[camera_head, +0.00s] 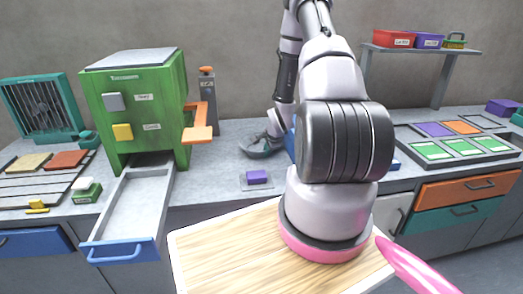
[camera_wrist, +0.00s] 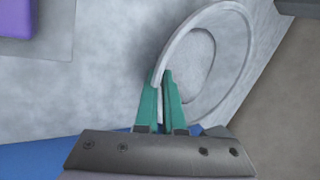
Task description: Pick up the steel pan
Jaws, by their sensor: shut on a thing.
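The steel pan (camera_wrist: 238,48) is a round grey dish with a raised rim, at the upper right of the wrist view. In the head view the pan (camera_head: 262,152) is small and grey, on or just above the counter left of my arm. My gripper (camera_wrist: 163,76) has two teal fingers shut on the near-left part of the rim. The pan looks tilted in the wrist view; I cannot tell whether it touches the counter. In the head view my arm hides part of the area around my gripper.
A purple block (camera_head: 257,177) sits on a grey plate close in front of the pan. A blue object (camera_head: 290,143) is partly behind my arm. The green cabinet (camera_head: 140,105) stands left, with its drawer (camera_head: 130,212) pulled out. A grey wall (camera_head: 240,60) is behind the counter.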

